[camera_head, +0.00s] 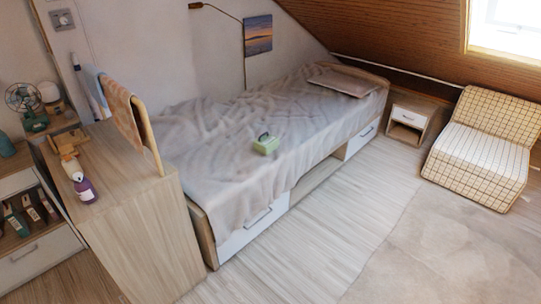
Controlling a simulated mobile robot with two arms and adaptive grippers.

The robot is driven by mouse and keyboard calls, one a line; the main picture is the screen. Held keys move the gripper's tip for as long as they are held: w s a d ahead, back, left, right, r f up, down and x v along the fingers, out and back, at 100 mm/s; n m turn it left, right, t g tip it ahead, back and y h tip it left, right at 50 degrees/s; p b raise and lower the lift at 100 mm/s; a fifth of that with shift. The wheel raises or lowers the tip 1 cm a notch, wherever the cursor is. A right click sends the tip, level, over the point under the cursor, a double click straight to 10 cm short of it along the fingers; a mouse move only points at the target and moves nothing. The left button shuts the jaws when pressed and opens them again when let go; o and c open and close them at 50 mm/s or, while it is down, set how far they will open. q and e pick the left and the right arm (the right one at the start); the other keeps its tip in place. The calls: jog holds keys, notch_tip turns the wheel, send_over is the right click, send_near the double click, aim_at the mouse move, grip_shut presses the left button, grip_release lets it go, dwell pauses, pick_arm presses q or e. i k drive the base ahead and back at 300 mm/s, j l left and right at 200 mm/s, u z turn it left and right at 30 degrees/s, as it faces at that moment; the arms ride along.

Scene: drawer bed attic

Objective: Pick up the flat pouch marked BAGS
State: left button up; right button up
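Neither of my grippers shows in the head view. I cannot make out a flat pouch marked BAGS with certainty. A small light-green object (266,144) with a darker raised part on top lies on the grey bed cover, near the bed's front edge. No lettering on it can be read at this size, so I cannot tell whether it is the pouch. Nothing touches it except the cover.
The bed (225,135) has drawers below. A wooden cabinet (150,235) with a purple bottle (85,190) stands at the left, beside shelves (30,215). A nightstand (410,120) and checked chair (485,150) stand right. The floor (320,230) before the bed is clear.

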aim_at(266, 144)
jog(key=i+l+z, duration=0.1)
jog(key=i, duration=1.15)
jog(key=i+l+z, duration=0.15)
jog(key=i, duration=1.15)
